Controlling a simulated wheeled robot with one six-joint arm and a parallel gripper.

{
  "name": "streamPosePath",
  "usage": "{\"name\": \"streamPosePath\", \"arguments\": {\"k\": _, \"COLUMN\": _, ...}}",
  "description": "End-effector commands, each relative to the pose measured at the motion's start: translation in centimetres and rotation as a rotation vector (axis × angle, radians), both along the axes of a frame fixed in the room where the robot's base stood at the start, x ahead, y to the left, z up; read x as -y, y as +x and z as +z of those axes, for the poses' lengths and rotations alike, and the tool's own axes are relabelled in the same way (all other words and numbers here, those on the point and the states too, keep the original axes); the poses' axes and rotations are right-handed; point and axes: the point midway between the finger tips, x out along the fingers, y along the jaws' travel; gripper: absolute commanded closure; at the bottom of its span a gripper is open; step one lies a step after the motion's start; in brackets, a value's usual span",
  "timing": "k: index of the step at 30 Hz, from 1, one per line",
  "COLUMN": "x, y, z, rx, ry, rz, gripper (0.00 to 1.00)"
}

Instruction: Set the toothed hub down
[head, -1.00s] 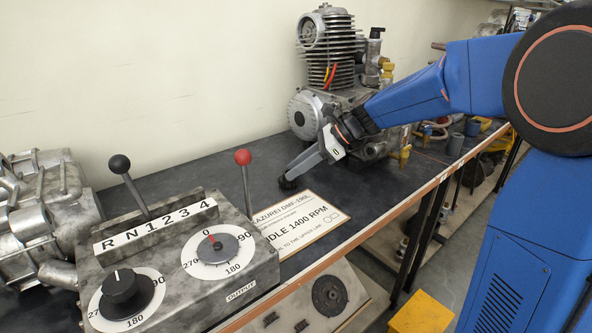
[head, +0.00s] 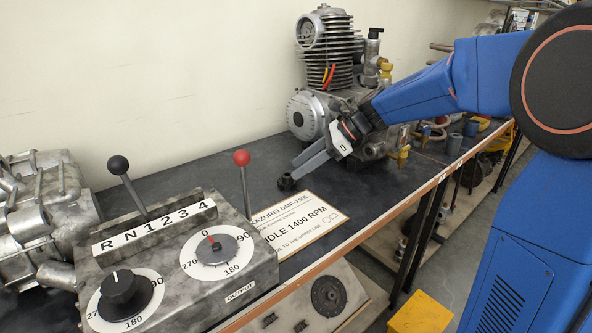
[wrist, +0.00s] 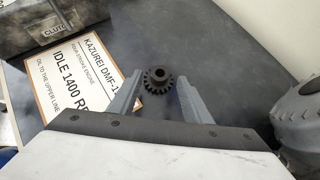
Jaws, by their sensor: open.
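The toothed hub (head: 287,183) is a small dark gear with a raised round collar and a centre hole. It stands on the dark bench top just beyond the right edge of the printed card. My gripper (head: 308,165) is open and empty, with its grey fingers pointing down and left above and beside the hub. In the wrist view the hub (wrist: 158,78) shows between and a little beyond the two open fingertips of my gripper (wrist: 158,82). A gap shows on each side of it, and its teeth are in plain sight.
The printed card (head: 305,222) lies close to the hub. A grey control box (head: 170,262) with levers and dials stands at the left front. A finned engine (head: 318,110) stands behind my gripper. Dark bench top (head: 215,175) is clear left of the hub.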

Motion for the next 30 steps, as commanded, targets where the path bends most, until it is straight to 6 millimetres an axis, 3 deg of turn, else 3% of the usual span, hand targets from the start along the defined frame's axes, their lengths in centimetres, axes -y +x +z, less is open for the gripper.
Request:
{"name": "streamPosePath", "arguments": {"k": 9, "x": 3.2, "y": -0.3, "z": 2.7, "rx": 0.001, "ry": 0.000, "rz": -0.002, "gripper": 0.55}}
{"name": "streamPosePath", "arguments": {"k": 20, "x": 3.9, "y": -1.3, "z": 3.2, "rx": 0.026, "ry": -0.021, "rz": 0.019, "gripper": 0.55}}
{"name": "streamPosePath", "arguments": {"k": 23, "x": 4.4, "y": -3.2, "z": 3.1, "rx": 0.087, "ry": -0.069, "rz": 0.066, "gripper": 0.55}}
{"name": "streamPosePath", "arguments": {"k": 30, "x": 7.1, "y": -10.8, "z": 1.9, "rx": 0.329, "ry": -0.278, "rz": 0.291, "gripper": 0.55}}
